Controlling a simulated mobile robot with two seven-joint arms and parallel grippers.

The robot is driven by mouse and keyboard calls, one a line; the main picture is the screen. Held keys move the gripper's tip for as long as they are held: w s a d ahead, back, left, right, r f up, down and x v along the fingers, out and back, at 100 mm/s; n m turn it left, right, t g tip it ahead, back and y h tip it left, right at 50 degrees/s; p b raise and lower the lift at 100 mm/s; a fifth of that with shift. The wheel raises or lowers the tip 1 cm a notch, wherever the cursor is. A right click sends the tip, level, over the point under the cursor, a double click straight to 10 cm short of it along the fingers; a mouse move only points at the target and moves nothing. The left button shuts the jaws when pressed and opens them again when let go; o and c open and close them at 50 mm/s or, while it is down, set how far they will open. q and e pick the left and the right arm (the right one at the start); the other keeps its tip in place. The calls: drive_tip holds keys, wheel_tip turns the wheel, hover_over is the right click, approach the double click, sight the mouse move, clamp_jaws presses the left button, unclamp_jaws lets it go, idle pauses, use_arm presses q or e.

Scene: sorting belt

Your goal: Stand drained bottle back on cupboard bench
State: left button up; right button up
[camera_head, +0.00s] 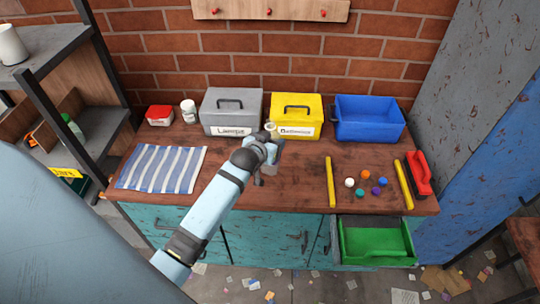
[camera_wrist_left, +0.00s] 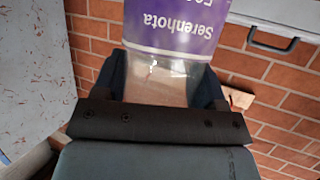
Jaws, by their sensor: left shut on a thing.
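My left gripper (camera_head: 270,150) is over the middle of the cupboard bench (camera_head: 285,178), in front of the grey and yellow boxes. In the left wrist view it is shut on a clear bottle (camera_wrist_left: 172,30) with a purple label reading "Serenhota". The bottle's clear part below the label sits between the two dark fingers and looks empty. In the head view the gripper hides most of the bottle, so I cannot tell whether it touches the bench top. The bench has a brown wooden top and teal doors. My right gripper is not in view.
A striped cloth (camera_head: 162,167) lies at the left. A grey box (camera_head: 231,108), yellow box (camera_head: 296,113) and blue bin (camera_head: 368,119) stand along the wall. Yellow bars (camera_head: 330,182) flank several small coloured balls at the right. A green drawer (camera_head: 376,243) stands open below.

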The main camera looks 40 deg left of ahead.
use_arm(q)
drive_tip(key=shift+f, duration=3.35)
drive_tip(key=shift+f, duration=0.15)
drive_tip(key=o, duration=1.5)
drive_tip(key=shift+c, duration=0.2)
